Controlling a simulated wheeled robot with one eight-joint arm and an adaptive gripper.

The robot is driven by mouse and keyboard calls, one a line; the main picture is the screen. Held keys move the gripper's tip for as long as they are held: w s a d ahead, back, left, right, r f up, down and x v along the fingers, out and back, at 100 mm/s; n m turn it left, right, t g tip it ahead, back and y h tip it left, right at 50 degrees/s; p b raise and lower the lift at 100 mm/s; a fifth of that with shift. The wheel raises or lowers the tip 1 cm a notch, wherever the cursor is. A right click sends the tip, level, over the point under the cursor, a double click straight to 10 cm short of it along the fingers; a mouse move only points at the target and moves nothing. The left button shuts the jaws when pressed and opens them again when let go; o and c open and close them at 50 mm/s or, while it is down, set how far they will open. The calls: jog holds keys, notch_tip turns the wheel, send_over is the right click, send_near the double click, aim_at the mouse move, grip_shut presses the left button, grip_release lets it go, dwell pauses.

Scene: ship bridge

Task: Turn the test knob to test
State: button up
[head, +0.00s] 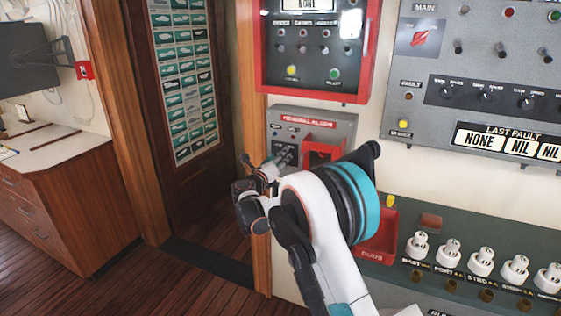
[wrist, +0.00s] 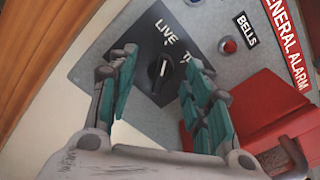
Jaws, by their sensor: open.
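The test knob (wrist: 159,68) is a dark round knob with a pale pointer line on a black plate in the wrist view. The plate reads "LIVE" at the upper side, and a second label starting with "T" is partly hidden by a finger. The pointer line lies closer to the "LIVE" side than to the "T" label. My gripper (wrist: 157,85) is open, with one teal-padded finger on each side of the knob. I cannot tell whether either finger touches it. In the head view my gripper (head: 268,165) is at the grey general alarm panel (head: 345,125), and the knob is hard to make out.
A red guard box (wrist: 265,120) stands out from the panel close to my right finger. A red "BELLS" button (wrist: 229,45) sits above it. A red-framed panel (head: 262,60) hangs above, and a red tray (head: 383,235) lies below right. A wooden door post (head: 253,130) is left.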

jog(key=shift+x, duration=0.85)
jog(key=shift+c, duration=0.3)
jog(key=c, duration=1)
